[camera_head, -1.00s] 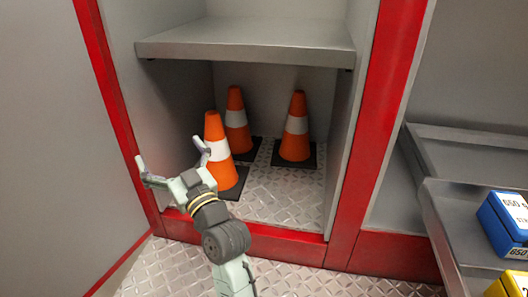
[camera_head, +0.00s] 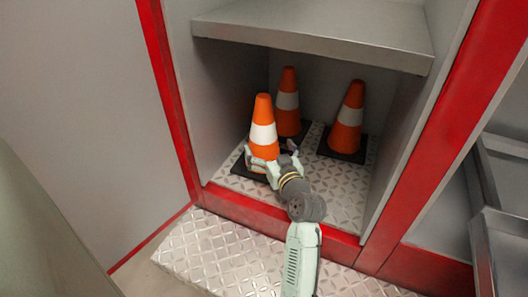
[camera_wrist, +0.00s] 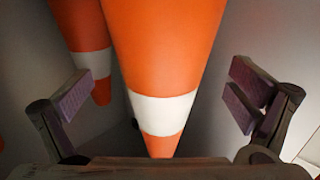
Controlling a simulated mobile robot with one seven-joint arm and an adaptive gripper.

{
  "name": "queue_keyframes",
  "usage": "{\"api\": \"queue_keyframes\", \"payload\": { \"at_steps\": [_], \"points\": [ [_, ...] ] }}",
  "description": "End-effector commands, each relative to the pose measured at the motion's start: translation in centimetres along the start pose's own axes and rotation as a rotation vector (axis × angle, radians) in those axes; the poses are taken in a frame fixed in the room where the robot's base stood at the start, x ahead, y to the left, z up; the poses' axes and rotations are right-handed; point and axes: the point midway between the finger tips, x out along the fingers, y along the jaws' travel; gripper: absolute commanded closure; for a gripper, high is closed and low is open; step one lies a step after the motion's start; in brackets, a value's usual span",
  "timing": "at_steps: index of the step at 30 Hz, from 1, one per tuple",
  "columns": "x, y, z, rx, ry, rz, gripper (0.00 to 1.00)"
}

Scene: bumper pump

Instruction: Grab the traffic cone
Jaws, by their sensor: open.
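Three orange traffic cones with white bands and black bases stand upright in the lower compartment of a red-framed cabinet. The nearest cone (camera_head: 263,131) is at the front left. The others are the back cone (camera_head: 288,100) and the right cone (camera_head: 348,117). My gripper (camera_head: 270,150) is open at the near cone, with its fingers to either side of the cone's lower body. In the wrist view, the near cone (camera_wrist: 160,60) fills the middle between the open finger pads (camera_wrist: 160,100). Another cone (camera_wrist: 88,50) shows behind on the left. I cannot tell whether the pads touch the cone.
A grey shelf (camera_head: 315,32) spans above the cones. Red frame posts (camera_head: 170,95) and the red sill (camera_head: 270,220) edge the opening. A grey panel (camera_head: 90,110) stands at the left. Metal trays (camera_head: 500,180) are at the far right.

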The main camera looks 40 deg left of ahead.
Motion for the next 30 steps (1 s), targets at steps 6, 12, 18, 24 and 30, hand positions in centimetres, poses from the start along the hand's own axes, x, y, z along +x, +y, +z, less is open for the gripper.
{"api": "queue_keyframes", "payload": {
  "at_steps": [6, 12, 18, 24, 30],
  "points": [
    [3.3, -0.3, -0.5, -0.001, 0.0, -0.001, 0.0],
    [4.1, -0.3, -0.2, -0.001, 0.0, 0.0, 0.0],
    [4.1, -0.3, -0.2, -0.001, 0.0, 0.0, 0.04],
    [4.1, -0.3, -0.2, -0.001, 0.0, 0.0, 0.17],
    [4.1, -0.2, -0.2, -0.001, 0.0, 0.0, 0.31]
  ]
}}
